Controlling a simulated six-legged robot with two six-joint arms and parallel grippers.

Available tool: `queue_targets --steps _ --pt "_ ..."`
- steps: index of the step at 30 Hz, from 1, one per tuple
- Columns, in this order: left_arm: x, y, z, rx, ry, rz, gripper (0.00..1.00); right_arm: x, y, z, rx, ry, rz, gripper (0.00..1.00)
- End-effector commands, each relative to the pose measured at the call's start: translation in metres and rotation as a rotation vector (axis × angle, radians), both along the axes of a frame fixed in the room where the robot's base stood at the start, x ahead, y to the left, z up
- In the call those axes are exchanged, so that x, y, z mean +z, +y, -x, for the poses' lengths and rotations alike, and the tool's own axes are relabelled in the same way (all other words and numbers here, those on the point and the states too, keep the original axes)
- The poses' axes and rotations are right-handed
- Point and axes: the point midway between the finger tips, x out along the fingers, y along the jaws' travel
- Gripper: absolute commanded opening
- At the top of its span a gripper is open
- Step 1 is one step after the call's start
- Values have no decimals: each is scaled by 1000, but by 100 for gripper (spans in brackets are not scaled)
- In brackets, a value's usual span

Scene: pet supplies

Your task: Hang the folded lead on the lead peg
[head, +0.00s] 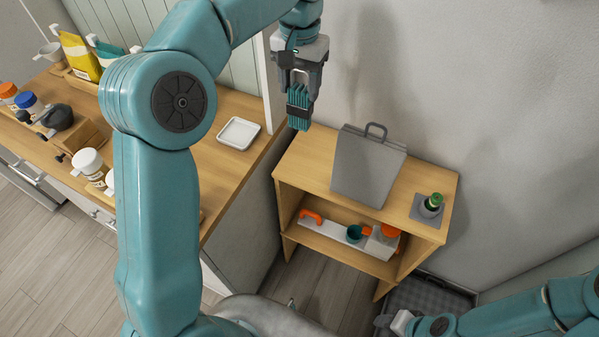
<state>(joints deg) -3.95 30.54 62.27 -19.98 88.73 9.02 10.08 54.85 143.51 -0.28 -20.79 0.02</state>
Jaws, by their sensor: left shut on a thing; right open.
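A teal folded lead with a dark band (298,110) hangs below my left gripper (299,88), which is shut on its upper part. My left gripper is high at the upper middle, in front of the corner where the counter's end panel meets the grey wall. The lead appears to be in the air, left of the small wooden shelf unit. I cannot make out a lead peg for certain. My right gripper (392,322) is open and low at the bottom right, partly cut off by the frame edge, apart from the shelf unit.
A wooden shelf unit (438,192) carries a grey panel-like thing with a handle (368,168) and a green-topped item (433,203). Orange and teal items lie on its lower shelf. A wooden counter (222,172) at left holds a white tray (239,133), jars and bags. A dark crate (430,297) is on the floor.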

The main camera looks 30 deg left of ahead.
Motion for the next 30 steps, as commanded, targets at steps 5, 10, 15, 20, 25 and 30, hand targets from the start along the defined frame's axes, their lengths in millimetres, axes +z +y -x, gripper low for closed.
queue_targets --steps 5,10,15,20,25,30 --pt "1 2 -1 6 0 0 2 3 0 0 0 0 0 43" --pt "0 2 -1 5 0 0 2 2 0 0 0 0 0 43" --pt "-25 2 -1 6 5 -1 2 -1 0 0 0 0 0 43" --pt "-72 2 0 5 7 0 2 -1 0 0 0 0 0 43" --pt "-119 2 0 4 6 0 2 3 0 0 0 0 0 43" --pt "-149 2 -1 6 2 0 2 7 0 0 0 0 0 43"
